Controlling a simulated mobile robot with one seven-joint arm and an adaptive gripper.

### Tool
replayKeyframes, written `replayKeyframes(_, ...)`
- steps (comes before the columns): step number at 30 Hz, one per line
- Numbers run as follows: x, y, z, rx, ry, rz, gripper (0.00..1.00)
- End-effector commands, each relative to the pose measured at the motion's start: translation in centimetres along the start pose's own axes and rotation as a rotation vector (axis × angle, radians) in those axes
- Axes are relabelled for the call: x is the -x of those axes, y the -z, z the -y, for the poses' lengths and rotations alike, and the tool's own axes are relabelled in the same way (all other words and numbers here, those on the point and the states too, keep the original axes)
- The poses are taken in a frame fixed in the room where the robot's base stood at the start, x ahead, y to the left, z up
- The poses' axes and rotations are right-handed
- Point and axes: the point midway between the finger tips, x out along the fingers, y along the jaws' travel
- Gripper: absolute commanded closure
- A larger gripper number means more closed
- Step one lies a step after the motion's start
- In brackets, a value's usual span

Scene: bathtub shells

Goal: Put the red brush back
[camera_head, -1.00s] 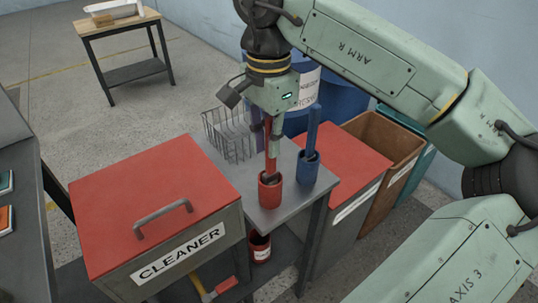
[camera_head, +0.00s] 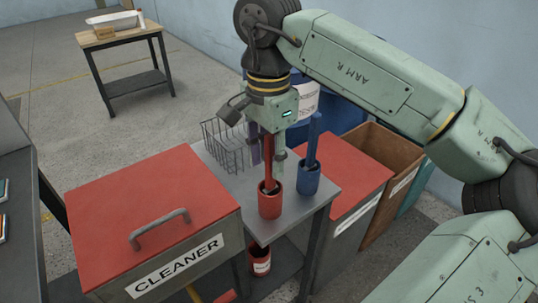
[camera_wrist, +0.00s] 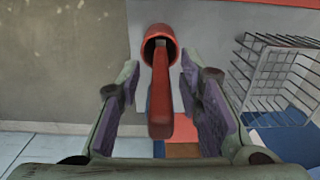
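The red brush (camera_head: 268,168) stands in the red cup (camera_head: 270,204) on the grey metal table, its lower end hidden inside. In the wrist view the red brush handle (camera_wrist: 160,100) runs up out of the red cup (camera_wrist: 161,38) toward the camera. My gripper (camera_head: 268,152) is open above the cup, one finger on each side of the handle. The wrist view shows gaps between the handle and both finger pads of my gripper (camera_wrist: 160,78).
A blue brush (camera_head: 313,140) stands in a blue cup (camera_head: 308,181) close on the right. A wire basket (camera_head: 226,150) is behind. A red-lidded CLEANER box (camera_head: 150,215) is at left, and bins (camera_head: 380,165) stand at right. A red can (camera_head: 261,262) sits on the lower shelf.

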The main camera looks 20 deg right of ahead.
Motion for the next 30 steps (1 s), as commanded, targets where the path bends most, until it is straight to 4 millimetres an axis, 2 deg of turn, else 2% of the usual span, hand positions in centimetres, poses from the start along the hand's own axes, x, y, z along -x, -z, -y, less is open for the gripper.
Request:
replayKeyframes(4,0.4,0.0,0.0,0.0,0.0,0.0,0.67)
replayKeyframes(7,1.6,0.0,0.0,0.0,0.001,0.0,0.67)
replayKeyframes(15,7.4,0.0,0.0,-0.001,0.001,0.0,0.67)
replayKeyframes(20,10.3,0.0,0.0,0.0,0.0,0.0,0.67)
replayKeyframes(30,12.4,0.0,0.0,0.0,-0.001,0.0,0.67)
